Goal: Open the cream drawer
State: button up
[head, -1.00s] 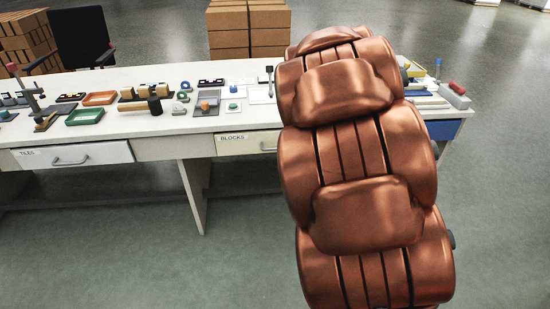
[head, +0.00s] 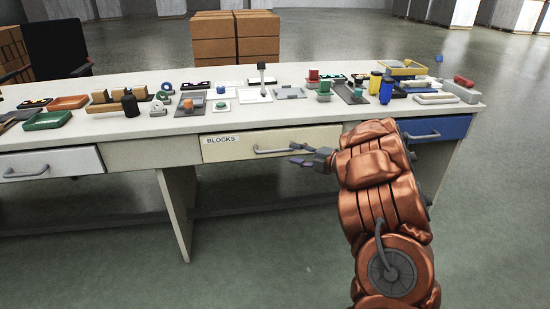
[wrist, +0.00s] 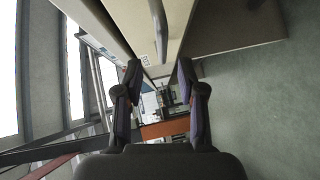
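The cream drawer (head: 235,150) labelled BLOCKS is shut in the front of the workbench, in the middle of the head view. Its grey bar handle (head: 270,150) sits to the right of the label. My gripper (head: 294,153) is open and empty, in front of the drawer by the right end of the handle. In the wrist view my gripper (wrist: 158,80) has its two dark fingers spread apart. A handle bar (wrist: 159,28) and cream front (wrist: 128,22) show beyond the fingertips, not between them. I cannot tell the exact gap to the handle.
A white drawer (head: 52,164) is at the left and a blue drawer (head: 437,129) at the right. The benchtop (head: 200,126) holds trays, blocks and tools. A bench leg (head: 176,210) stands below. The floor in front is clear.

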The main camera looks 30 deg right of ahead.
aim_at(280, 151)
jog(key=shift+b+x, duration=0.8)
jog(key=shift+x, duration=3.15)
jog(key=shift+a+f, duration=0.1)
jog(key=shift+a, duration=0.05)
jog(key=shift+s, duration=0.1)
grip_shut()
